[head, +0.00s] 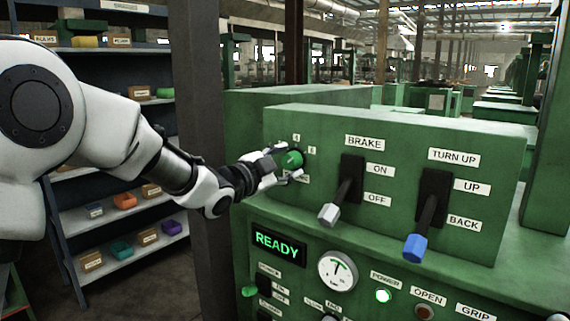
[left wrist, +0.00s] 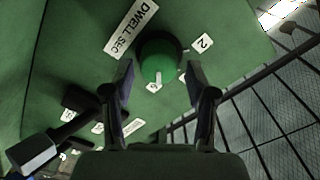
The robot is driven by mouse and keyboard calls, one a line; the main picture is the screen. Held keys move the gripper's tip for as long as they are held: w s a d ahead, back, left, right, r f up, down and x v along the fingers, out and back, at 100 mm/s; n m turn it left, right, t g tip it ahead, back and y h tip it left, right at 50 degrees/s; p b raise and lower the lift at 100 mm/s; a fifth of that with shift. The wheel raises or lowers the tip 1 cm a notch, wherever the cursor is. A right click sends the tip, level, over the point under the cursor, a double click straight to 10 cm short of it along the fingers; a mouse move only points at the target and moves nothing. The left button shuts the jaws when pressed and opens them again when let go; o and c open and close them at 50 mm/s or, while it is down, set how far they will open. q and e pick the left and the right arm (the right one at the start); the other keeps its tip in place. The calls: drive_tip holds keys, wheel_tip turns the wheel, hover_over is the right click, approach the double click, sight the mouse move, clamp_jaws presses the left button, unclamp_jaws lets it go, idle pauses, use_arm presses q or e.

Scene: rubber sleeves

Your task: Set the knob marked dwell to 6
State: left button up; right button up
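The green dwell knob (head: 292,159) sits at the left end of the green control box. In the left wrist view the knob (left wrist: 158,57) is beside a label (left wrist: 131,28) reading DWELL SEC and a plate marked 2 (left wrist: 202,43). A small white mark shows at its lower edge; I cannot read the setting. My left gripper (head: 281,165) is at the knob. In the left wrist view its two fingers (left wrist: 160,72) stand apart, one on each side of the knob, with slim gaps visible. My right gripper is not in view.
Right of the knob are the brake lever (head: 331,210) and the turn up lever (head: 417,243), both pointing down. A shelf with bins (head: 124,200) stands left.

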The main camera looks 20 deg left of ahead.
use_arm(q)
drive_tip(key=v, duration=0.7)
drive_tip(key=shift+s, duration=0.2)
drive_tip(key=shift+w, duration=0.1)
